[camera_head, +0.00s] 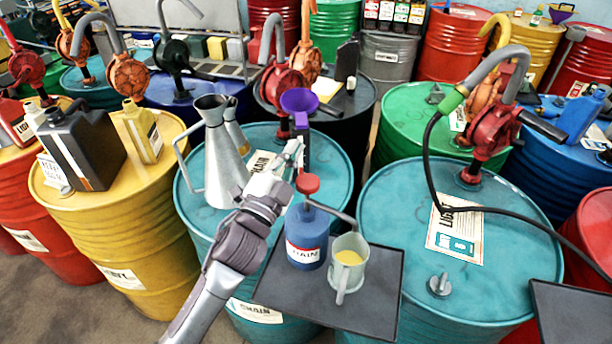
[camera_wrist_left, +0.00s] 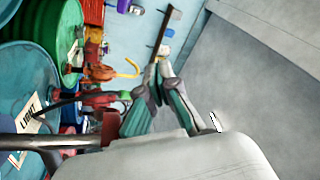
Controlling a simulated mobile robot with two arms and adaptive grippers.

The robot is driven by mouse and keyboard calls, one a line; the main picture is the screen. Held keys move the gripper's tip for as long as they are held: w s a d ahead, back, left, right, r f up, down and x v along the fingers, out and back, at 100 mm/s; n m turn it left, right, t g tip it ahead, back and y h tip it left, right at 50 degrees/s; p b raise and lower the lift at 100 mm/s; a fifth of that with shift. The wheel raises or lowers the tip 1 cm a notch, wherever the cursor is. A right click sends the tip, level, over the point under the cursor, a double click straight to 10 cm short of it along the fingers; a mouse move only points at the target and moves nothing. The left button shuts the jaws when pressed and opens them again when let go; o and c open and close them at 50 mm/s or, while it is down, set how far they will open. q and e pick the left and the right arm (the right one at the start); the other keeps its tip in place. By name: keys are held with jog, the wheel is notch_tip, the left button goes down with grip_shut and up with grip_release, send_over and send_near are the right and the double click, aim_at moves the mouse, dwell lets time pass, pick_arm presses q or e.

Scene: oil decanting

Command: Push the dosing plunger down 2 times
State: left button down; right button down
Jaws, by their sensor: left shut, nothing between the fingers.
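The blue dosing bottle (camera_head: 306,236) stands upright on a dark tray (camera_head: 370,312). Its red plunger knob (camera_head: 308,184) stands on top, and a grey spout (camera_head: 332,211) reaches right over a pale mug (camera_head: 341,273). The mug holds yellow liquid (camera_head: 349,258). My left gripper (camera_head: 297,150) is shut and empty, a little up and left of the knob in the head view. I cannot tell the exact gap between them. My right gripper is not in view.
A metal jug (camera_head: 218,158) stands on the teal drum just left of my left gripper. A purple funnel (camera_head: 299,101) is close behind it. A red pump (camera_head: 488,131) with a black hose stands on the right teal drum. Another dark tray (camera_head: 575,318) is at lower right.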

pick_arm(q)
jog(key=s+d+r+m+g+h, duration=0.2)
jog(key=d+r+m+h, duration=0.5)
jog(key=r+m+h, duration=0.15)
jog(key=s+d+r+m+g+h, duration=0.5)
jog(key=s+d+m+g, duration=0.3)
jog(key=m+g, duration=0.75)
jog(key=m+g+y, duration=0.2)
jog(key=m+y, duration=1.3)
jog(key=y, duration=0.7)
send_near(305, 180)
jog(key=shift+s+a+r+t+h, duration=0.1)
jog(key=shift+s+a+t+h, duration=0.05)
jog(key=shift+a+t+h, duration=0.1)
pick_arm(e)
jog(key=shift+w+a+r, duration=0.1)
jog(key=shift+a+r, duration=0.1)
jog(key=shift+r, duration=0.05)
